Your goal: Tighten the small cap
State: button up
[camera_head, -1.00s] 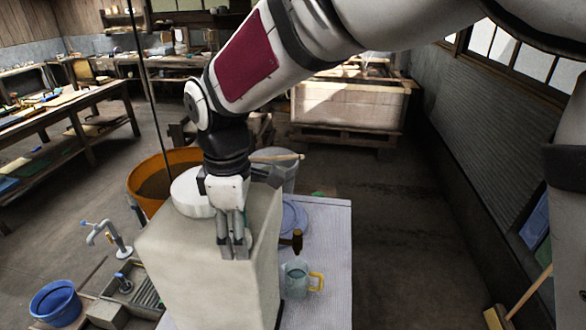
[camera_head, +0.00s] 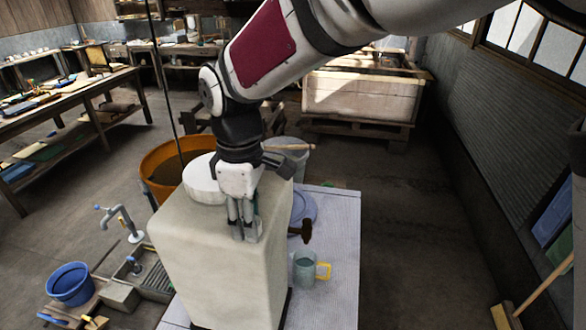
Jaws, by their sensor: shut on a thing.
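My gripper (camera_head: 244,236) points down at the top of a tall pale block-shaped mould (camera_head: 185,235), near its front right part. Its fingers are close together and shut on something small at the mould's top. The fingers hide most of it, and I cannot make out the small cap's shape or how it sits. A white round disc-like piece (camera_head: 203,182) lies on the mould's top, behind and left of the gripper.
An orange tub (camera_head: 160,172) and a thin hanging line (camera_head: 165,90) are behind the mould. A glass jug (camera_head: 305,268), a hammer (camera_head: 304,231) and a blue plate (camera_head: 303,208) lie on the table (camera_head: 335,235) at right. A tap (camera_head: 125,225) and blue bucket (camera_head: 69,284) are at left.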

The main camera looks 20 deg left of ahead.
jog(key=m, duration=1.2)
jog(key=shift+m, duration=0.7)
jog(key=o, duration=1.2)
jog(key=shift+c, duration=0.2)
notch_tip(320, 180, up, 12)
